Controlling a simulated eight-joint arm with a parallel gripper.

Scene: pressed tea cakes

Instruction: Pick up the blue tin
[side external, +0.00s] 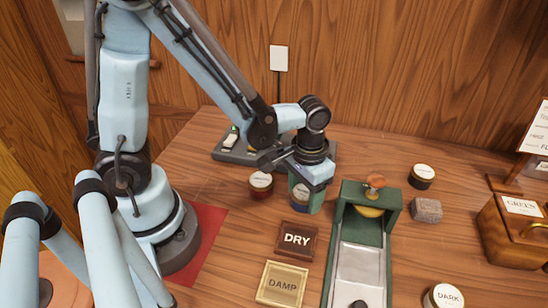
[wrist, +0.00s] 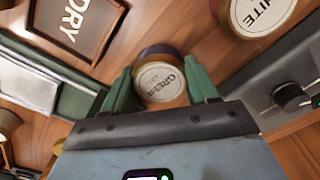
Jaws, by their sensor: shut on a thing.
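The blue tin (side external: 300,193) is a small round tin with a pale label on its lid. In the side external view it is partly hidden by my gripper (side external: 307,197). In the wrist view the tin (wrist: 160,76) sits between the two green fingers of my gripper (wrist: 161,88), its label reading something like GREEN. The fingers are shut on its sides. I cannot tell whether its base touches the table.
A dark red tin (side external: 261,184) stands close by on the left. The DRY tray (side external: 296,240) and DAMP tray (side external: 282,284) lie in front. A green press (side external: 341,215) stands just right. A grey device (side external: 232,150) is behind. A dark tin (side external: 422,176) and grey block (side external: 427,210) are farther right.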

